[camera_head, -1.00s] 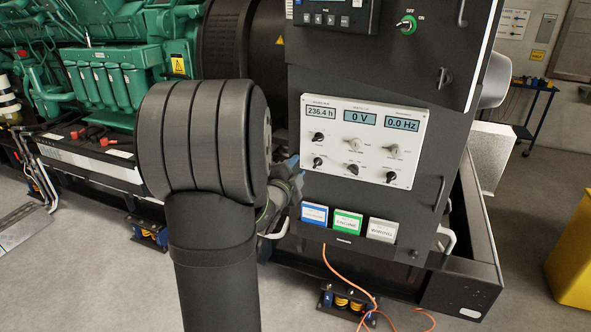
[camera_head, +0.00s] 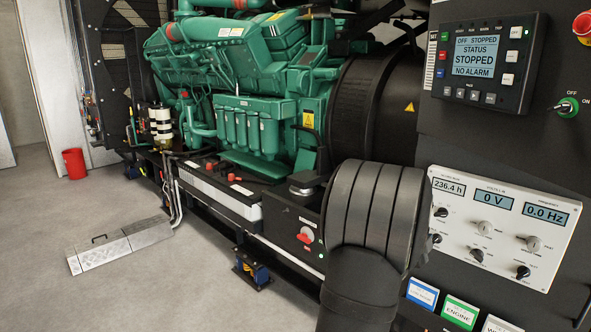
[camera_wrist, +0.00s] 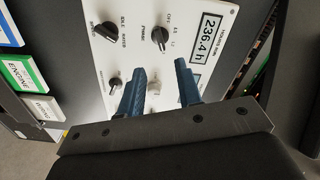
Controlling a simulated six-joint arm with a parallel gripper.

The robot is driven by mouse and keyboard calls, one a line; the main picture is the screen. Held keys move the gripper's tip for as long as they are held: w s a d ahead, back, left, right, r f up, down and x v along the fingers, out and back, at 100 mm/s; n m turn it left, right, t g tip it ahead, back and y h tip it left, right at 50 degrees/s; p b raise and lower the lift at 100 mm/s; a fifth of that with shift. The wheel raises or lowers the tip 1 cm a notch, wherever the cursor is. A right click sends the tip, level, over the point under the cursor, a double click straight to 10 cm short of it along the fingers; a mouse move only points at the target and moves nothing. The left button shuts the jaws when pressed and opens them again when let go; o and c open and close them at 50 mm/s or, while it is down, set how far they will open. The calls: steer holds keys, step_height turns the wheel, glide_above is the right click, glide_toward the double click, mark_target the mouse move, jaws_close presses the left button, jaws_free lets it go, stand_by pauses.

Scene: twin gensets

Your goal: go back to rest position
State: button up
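My gripper (camera_wrist: 160,85) shows in the wrist view, with two blue fingers spread apart and nothing between them. It faces the white meter panel (camera_wrist: 165,15) with its black and pale knobs. In the head view my dark arm stands in front of the engine base and hides the gripper. The white meter panel (camera_head: 500,228) is right of my arm there, reading 236.4 h, 0 V and 0.0 Hz. I cannot tell the exact gap between fingers and panel.
The green engine (camera_head: 245,90) stands behind my arm. The control screen (camera_head: 485,58) reads STOPPED. Coloured label holders (camera_head: 460,311) are below the panel. Open floor (camera_head: 120,285) lies at left, with a red bucket (camera_head: 74,163).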

mark_target(440, 216)
steer(key=x, duration=1)
steer(key=shift+d, duration=0.1)
steer(key=v, duration=1.7)
steer(key=x, duration=1.7)
steer(key=shift+w, duration=0.1)
steer(key=shift+n, duration=0.9)
steer(key=shift+s+a, duration=0.3)
steer(key=v, duration=1.7)
steer(key=w+d+n, duration=0.4)
steer(key=w+d, duration=0.1)
steer(key=w+d+n, duration=0.4)
steer(key=w+d, duration=0.1)
steer(key=w, duration=0.1)
steer(key=shift+d+r, duration=0.15)
steer(key=shift+d, duration=0.1)
